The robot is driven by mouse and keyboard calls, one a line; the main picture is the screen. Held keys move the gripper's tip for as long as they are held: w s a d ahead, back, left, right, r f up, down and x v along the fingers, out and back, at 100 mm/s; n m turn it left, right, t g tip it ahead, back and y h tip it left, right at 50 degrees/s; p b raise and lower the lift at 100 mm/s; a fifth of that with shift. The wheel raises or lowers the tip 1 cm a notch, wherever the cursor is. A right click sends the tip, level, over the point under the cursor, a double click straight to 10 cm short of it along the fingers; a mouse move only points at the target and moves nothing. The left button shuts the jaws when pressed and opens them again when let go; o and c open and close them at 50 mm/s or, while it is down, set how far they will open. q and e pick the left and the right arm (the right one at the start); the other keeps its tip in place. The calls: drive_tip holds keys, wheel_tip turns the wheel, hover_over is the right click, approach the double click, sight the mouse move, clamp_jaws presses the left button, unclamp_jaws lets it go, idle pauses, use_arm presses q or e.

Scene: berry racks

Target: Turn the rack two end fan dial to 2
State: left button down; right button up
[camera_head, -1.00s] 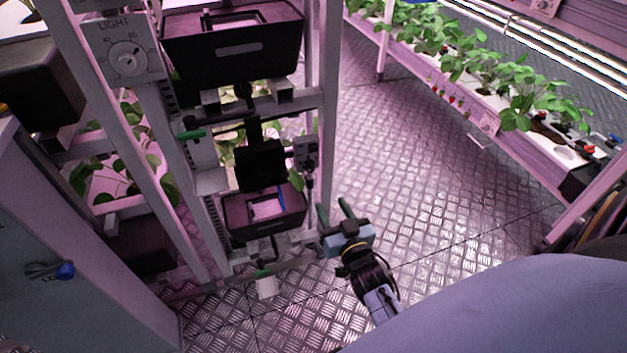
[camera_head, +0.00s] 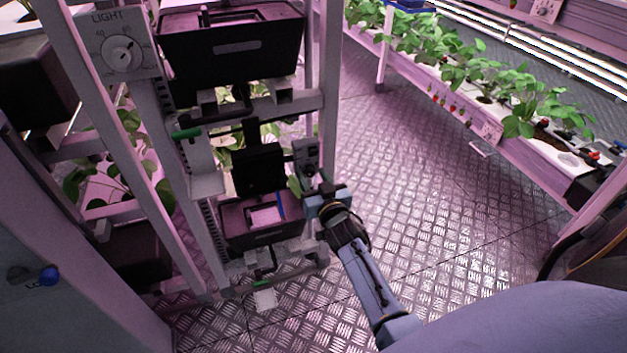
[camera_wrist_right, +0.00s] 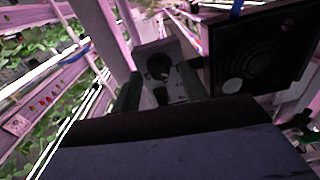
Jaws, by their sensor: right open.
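A small grey control box (camera_head: 306,158) with dark round parts is mounted on the right side of the rack's end, beside a black panel (camera_head: 259,168). In the right wrist view the box (camera_wrist_right: 150,56) shows a dark knob (camera_wrist_right: 187,70) on its face; its markings and setting are too small to read. My right gripper (camera_head: 312,187) is just below and in front of the box. In the right wrist view its two greenish fingers (camera_wrist_right: 160,92) are apart with nothing held between them, pointing toward the box. Contact with the knob cannot be made out. My left gripper is not in view.
A larger white dial labelled LIGHT (camera_head: 123,53) is on the rack's upper left. Black bins (camera_head: 232,45) and a lower bin (camera_head: 262,236) sit in the rack close to my right gripper. Metal floor (camera_head: 420,190) is clear toward the strawberry rack (camera_head: 465,115).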

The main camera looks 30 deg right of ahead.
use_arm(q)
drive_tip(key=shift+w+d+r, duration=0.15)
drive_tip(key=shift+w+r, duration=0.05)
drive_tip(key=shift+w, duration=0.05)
use_arm(e)
drive_tip(key=shift+w, duration=0.15)
drive_tip(key=shift+c, duration=0.4)
